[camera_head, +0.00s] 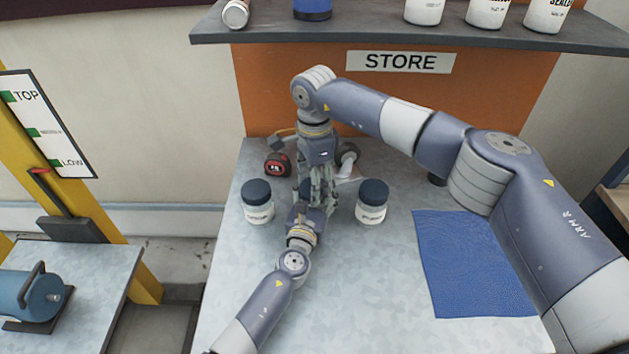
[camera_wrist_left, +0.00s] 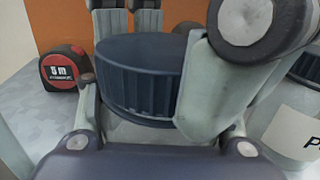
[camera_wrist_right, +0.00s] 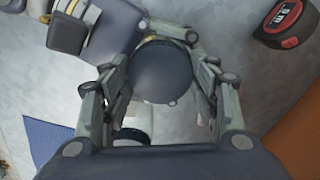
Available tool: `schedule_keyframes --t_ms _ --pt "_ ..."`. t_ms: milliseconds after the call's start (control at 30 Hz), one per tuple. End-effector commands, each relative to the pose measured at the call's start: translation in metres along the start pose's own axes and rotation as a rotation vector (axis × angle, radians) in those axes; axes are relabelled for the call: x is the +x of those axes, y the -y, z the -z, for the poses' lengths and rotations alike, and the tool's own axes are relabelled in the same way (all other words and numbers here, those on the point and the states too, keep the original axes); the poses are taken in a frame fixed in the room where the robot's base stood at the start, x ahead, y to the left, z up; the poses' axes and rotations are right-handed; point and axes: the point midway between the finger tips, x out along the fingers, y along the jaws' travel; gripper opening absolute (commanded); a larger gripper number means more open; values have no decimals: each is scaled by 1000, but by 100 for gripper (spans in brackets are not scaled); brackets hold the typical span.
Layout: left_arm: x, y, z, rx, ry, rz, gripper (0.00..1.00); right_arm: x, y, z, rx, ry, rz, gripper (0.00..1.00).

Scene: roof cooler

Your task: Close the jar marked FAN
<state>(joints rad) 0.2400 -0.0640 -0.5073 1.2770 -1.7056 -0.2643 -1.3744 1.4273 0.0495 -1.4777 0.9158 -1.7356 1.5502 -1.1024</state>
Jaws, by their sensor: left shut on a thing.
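Two white jars with dark blue lids stand on the grey table, one to the left (camera_head: 258,205) and one to the right (camera_head: 371,205) of my grippers. Between them, a third dark ribbed lid (camera_wrist_left: 140,80) shows close up in the left wrist view. My left gripper (camera_head: 312,198) is shut at this middle jar, whose body and label are mostly hidden. My right gripper (camera_wrist_right: 165,60) comes down from above, its fingers on either side of the lid. Whether they press on it is unclear. No FAN marking is readable.
A red and black tape measure (camera_head: 278,164) lies behind the left jar. A blue mat (camera_head: 470,265) lies on the right of the table. A shelf (camera_head: 400,38) with several containers hangs over the back. The table's front middle right is clear.

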Motion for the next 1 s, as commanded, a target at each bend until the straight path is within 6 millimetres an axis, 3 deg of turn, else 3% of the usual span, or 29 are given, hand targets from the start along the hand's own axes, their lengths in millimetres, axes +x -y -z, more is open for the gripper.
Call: schedule_keyframes --t_ms 33,67,367,1000 --pt "0 0 0 0 0 0 0 0 0 0 0 0 -1 33" --pt "0 0 0 0 0 0 0 0 0 0 0 0 -1 27" --pt "0 0 0 0 0 0 0 0 0 0 73 0 -1 26" --pt "0 0 0 0 0 0 0 1 0 -1 1244 0 -2 26"
